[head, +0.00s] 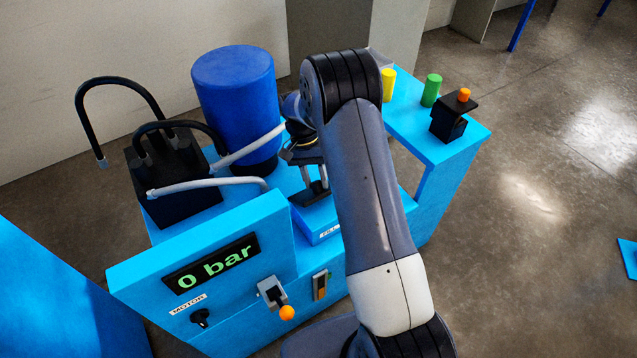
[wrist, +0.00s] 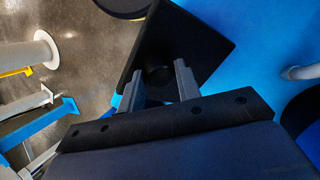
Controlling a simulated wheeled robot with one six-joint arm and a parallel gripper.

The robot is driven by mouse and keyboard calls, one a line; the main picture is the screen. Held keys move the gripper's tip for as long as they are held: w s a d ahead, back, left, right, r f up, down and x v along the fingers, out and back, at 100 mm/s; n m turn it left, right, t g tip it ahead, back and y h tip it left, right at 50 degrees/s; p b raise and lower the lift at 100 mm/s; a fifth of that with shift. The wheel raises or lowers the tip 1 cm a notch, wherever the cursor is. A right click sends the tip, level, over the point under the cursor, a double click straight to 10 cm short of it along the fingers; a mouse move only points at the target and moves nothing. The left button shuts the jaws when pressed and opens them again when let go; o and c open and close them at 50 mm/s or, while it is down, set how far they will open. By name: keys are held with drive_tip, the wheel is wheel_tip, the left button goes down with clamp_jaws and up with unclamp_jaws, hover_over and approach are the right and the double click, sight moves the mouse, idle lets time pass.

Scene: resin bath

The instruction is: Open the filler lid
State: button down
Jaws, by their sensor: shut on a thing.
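The filler lid is a black square plate (head: 303,197) over the blue filler box (head: 325,222), whose white label is partly hidden by my arm. In the wrist view the lid (wrist: 192,38) fills the upper middle, with a round dark knob (wrist: 158,76) on it. My gripper (wrist: 159,84) has one finger on each side of this knob and is shut on it. In the head view my gripper (head: 314,178) points down at the lid. I cannot tell whether the lid is lifted at any edge.
A blue drum (head: 234,95) and a black box (head: 170,180) with hoses stand to the left. The front panel has a "0 bar" display (head: 212,263), a motor switch (head: 201,317) and an orange-tipped lever (head: 286,312). Yellow (head: 388,85) and green (head: 431,90) cylinders stand at the back right.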

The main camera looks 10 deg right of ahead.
drive_tip(key=w, duration=0.1)
drive_tip(key=w+a, duration=0.1)
drive_tip(key=w, duration=0.1)
drive_tip(key=shift+w+a+r, duration=0.2)
drive_tip(key=shift+w+a, duration=0.05)
drive_tip(key=shift+w, duration=0.15)
drive_tip(key=shift+w+a+f, duration=0.2)
drive_tip(key=shift+w+f, duration=0.05)
drive_tip(key=shift+w, duration=0.45)
drive_tip(key=shift+w+a+f, duration=0.15)
drive_tip(key=shift+w+f, duration=0.05)
drive_tip(key=shift+w, duration=0.5)
drive_tip(key=shift+w+a+f, duration=0.2)
drive_tip(key=shift+w+f, duration=0.05)
drive_tip(key=shift+w, duration=0.45)
drive_tip(key=c, duration=2.1)
unclamp_jaws()
drive_tip(key=shift+a, duration=0.25)
drive_tip(key=shift+o, duration=0.7)
drive_tip(key=shift+a+r, duration=0.15)
drive_tip(key=shift+a, duration=0.15)
drive_tip(key=o, duration=0.9)
drive_tip(key=shift+d+r, duration=0.15)
drive_tip(key=shift+d, duration=0.25)
drive_tip(key=shift+c, duration=0.2)
drive_tip(key=shift+w+r, duration=0.1)
drive_tip(key=v, duration=1)
drive_tip(key=shift+r+p, duration=0.3)
drive_tip(key=shift+r, duration=0.05)
drive_tip(key=shift+f, duration=0.1)
